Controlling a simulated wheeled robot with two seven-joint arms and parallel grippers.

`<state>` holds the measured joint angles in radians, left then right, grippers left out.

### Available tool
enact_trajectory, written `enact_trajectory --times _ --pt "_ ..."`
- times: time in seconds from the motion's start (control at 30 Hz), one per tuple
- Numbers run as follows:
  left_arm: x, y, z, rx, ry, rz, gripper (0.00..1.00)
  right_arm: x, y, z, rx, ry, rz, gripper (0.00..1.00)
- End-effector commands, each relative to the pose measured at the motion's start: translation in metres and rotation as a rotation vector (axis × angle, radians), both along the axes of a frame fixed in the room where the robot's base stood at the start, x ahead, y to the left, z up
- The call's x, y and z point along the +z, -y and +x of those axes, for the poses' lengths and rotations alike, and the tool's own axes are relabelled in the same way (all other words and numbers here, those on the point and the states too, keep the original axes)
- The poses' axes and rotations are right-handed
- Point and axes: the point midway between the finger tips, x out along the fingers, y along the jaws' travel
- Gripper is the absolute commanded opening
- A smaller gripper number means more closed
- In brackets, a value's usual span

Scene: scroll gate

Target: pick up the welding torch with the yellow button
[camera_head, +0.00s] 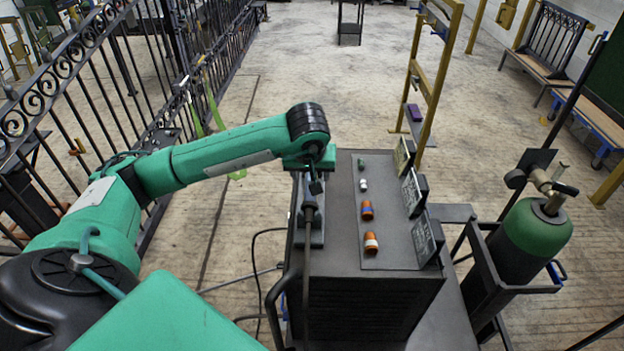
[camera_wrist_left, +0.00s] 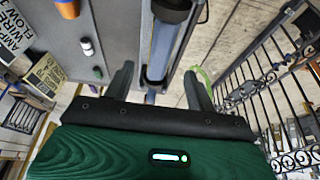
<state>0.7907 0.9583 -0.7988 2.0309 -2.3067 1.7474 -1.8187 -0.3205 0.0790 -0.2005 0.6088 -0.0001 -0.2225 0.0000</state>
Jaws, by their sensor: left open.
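A dark welding torch (camera_head: 309,205) lies along the left edge of the welding machine's top in the head view, its cable trailing toward the near side. Its front part is hidden under my left gripper (camera_head: 314,180). In the left wrist view the torch (camera_wrist_left: 162,45) shows as a blue-grey cylinder with a dark collar, lying between the two open fingers of my left gripper (camera_wrist_left: 158,82). The fingers stand apart on either side of it, and I cannot tell whether they touch it. No yellow button shows on it. My right gripper is not in view.
The welding machine (camera_head: 340,290) carries several small coloured pieces, including an orange-and-white one (camera_head: 371,243), and upright label plates (camera_head: 424,238). A green gas cylinder (camera_head: 530,235) stands at right. A black scroll fence (camera_head: 90,90) runs along the left. Open floor lies beyond.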

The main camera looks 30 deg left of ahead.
Motion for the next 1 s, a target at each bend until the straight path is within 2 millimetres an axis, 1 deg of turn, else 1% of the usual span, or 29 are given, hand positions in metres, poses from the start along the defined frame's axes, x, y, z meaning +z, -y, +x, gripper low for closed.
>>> enact_trajectory --times 0.03,0.1,0.2,0.23,0.33,0.47,0.5,0.63,0.77,1.0 --pt "-0.004 -0.001 0.001 0.001 -0.003 0.001 0.56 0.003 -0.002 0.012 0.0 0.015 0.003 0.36" --pt "-0.008 -0.002 0.003 0.0 0.0 0.001 0.56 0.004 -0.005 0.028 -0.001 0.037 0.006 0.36" --pt "-0.011 -0.003 0.004 0.0 -0.001 0.0 0.56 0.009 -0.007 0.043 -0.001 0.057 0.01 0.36" --pt "-0.012 -0.004 0.006 0.0 -0.001 0.0 0.56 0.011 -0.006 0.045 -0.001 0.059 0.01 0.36" --pt "-0.02 -0.006 0.011 0.002 -0.004 0.0 0.56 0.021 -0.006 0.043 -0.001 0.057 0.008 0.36" --pt "-0.033 -0.01 0.019 0.003 -0.004 0.0 0.56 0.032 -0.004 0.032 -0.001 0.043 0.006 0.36" --pt "-0.04 -0.011 0.021 0.003 -0.003 -0.001 0.56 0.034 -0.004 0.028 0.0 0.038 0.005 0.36" --pt "-0.052 -0.013 0.025 0.0 -0.001 0.0 0.56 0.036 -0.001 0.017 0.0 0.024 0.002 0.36" --pt "-0.055 -0.014 0.026 0.0 0.001 0.001 0.56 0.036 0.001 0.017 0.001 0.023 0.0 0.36" --pt "-0.055 -0.014 0.026 0.0 0.001 0.001 0.56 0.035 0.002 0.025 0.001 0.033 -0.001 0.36"
